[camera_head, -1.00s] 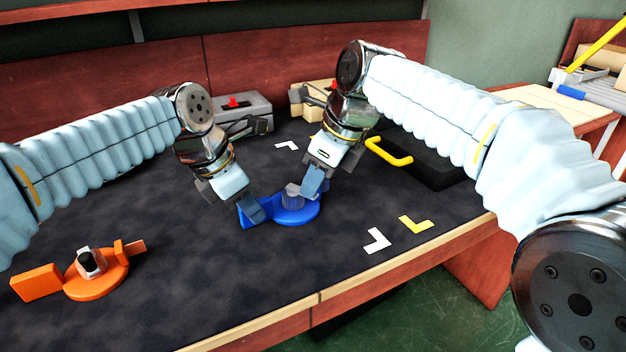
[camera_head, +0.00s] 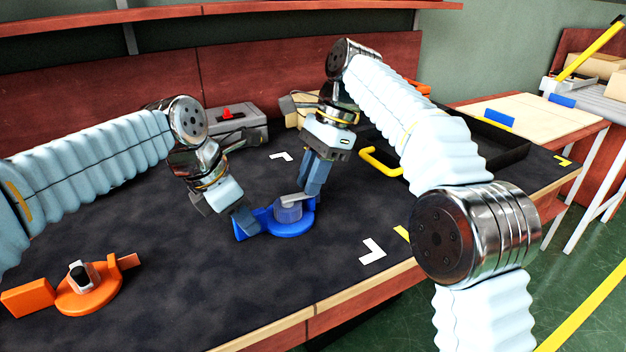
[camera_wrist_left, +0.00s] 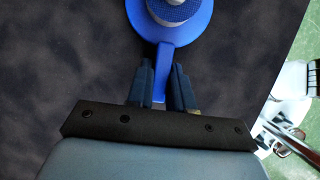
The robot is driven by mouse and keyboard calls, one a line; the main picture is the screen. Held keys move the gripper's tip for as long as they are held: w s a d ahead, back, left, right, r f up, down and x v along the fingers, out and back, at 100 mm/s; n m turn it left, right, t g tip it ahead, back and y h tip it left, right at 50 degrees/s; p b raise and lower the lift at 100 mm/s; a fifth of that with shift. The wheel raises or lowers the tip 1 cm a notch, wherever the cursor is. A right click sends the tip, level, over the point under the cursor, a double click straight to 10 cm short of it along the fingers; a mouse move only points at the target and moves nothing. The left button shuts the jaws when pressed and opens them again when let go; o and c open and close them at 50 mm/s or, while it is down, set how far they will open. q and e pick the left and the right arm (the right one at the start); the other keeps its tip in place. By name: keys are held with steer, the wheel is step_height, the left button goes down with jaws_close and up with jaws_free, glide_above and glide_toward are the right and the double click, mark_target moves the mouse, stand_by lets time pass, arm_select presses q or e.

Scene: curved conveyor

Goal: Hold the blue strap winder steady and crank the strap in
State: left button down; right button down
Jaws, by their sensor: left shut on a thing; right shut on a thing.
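The blue strap winder (camera_head: 286,226) lies on the dark mat, with a round base and a grey drum and crank on top. My left gripper (camera_head: 244,220) is shut on the winder's flat blue handle at its left. In the left wrist view the fingers (camera_wrist_left: 161,92) sit on both sides of the handle (camera_wrist_left: 161,67). My right gripper (camera_head: 311,192) points down at the right of the drum and is shut on the crank (camera_head: 294,199); its fingertips are partly hidden behind the drum.
An orange winder (camera_head: 90,290) lies at the front left. A black tray with a yellow handle (camera_head: 380,163) is at the right. White corner marks (camera_head: 372,251) and bare mat lie in front.

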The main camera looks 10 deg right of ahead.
steer(key=shift+w+a+n+g, duration=0.3)
steer(key=shift+w+n+g, duration=0.1)
steer(key=shift+n, duration=0.7)
steer(key=shift+w+n, duration=0.1)
steer(key=shift+n, duration=0.2)
steer(key=c, duration=1)
jaws_free()
steer(key=shift+c, duration=0.2)
